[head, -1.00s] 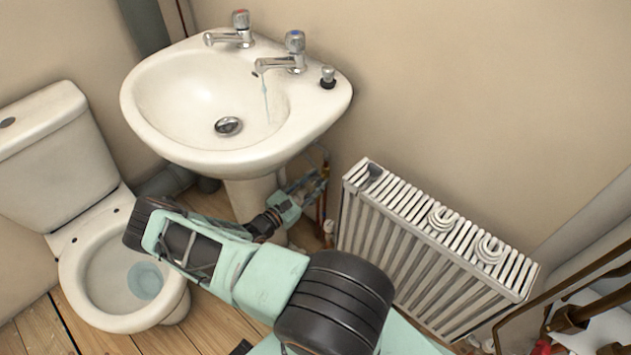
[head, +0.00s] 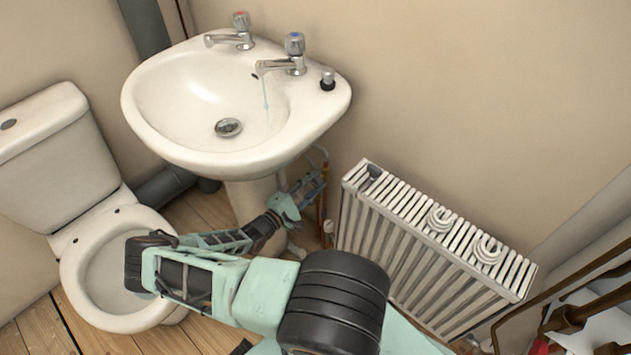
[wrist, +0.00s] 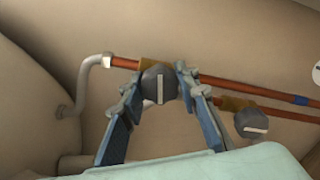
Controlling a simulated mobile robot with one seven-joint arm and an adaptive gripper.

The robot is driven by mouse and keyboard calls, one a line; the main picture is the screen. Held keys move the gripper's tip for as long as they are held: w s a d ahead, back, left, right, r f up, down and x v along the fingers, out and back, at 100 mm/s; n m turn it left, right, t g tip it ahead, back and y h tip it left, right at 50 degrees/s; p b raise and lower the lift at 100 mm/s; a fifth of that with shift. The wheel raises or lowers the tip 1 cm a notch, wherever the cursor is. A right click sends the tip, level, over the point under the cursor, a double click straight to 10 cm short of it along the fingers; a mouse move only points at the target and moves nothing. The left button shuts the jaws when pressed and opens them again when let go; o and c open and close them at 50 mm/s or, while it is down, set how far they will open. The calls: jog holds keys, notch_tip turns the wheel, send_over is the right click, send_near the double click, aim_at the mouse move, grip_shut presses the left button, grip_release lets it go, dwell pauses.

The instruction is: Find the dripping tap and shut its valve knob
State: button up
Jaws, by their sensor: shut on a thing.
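The blue-topped tap (head: 290,58) on the right of the basin has a thin stream of water (head: 266,95) under its spout. The red-topped tap (head: 235,36) shows no water. In the wrist view, my gripper (wrist: 159,86) is shut on a dark round valve knob (wrist: 151,82), one finger on each side. Its white mark stands upright, across the copper pipe (wrist: 228,84), which carries a blue band. A second valve knob (wrist: 247,120) sits lower right, its white mark about level, along its pipe. In the head view, my gripper (head: 313,186) is under the basin; the knobs are not clear there.
The basin (head: 170,135) overhangs my gripper, with its pedestal (head: 248,200) just left. The toilet (head: 80,265) stands left, close under my arm. A white radiator (head: 400,240) is right of my gripper. More pipes (head: 590,300) are at lower right.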

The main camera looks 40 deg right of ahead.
jog(key=shift+m, duration=1.1)
jog(key=o, duration=1.2)
jog(key=shift+c, duration=0.2)
jog(key=s+a, duration=0.1)
jog(key=a, duration=1.1)
